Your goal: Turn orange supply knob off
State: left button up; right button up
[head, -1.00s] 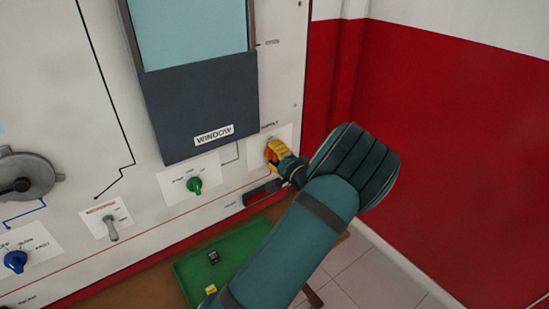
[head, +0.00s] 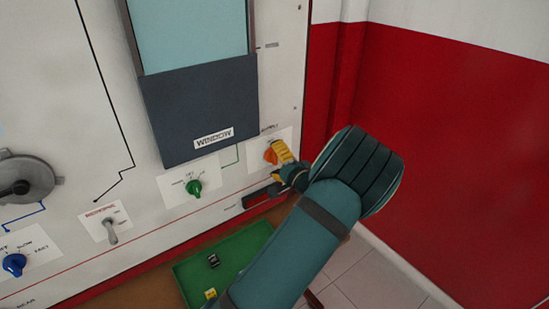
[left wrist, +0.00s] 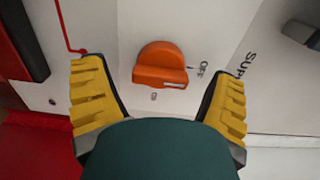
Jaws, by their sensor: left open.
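The orange supply knob (head: 270,156) is on the white panel, right of the green knob (head: 194,188) and below the "WINDOW" label. In the left wrist view the knob (left wrist: 160,66) shows whole, with a short white mark low on its front face. The printed word OFF (left wrist: 203,68) stands just right of it. My left gripper (head: 283,151) is at the knob, partly covering it in the head view. In the wrist view its yellow fingers (left wrist: 158,98) are open, one on each side, with visible gaps to the knob.
A grey toggle switch (head: 112,230) and a blue knob (head: 14,264) are further left on the panel. A green tray (head: 235,255) with small parts lies below. A red wall (head: 455,130) bounds the right side.

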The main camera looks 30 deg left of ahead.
pick_arm(q)
jog(key=v, duration=1.1)
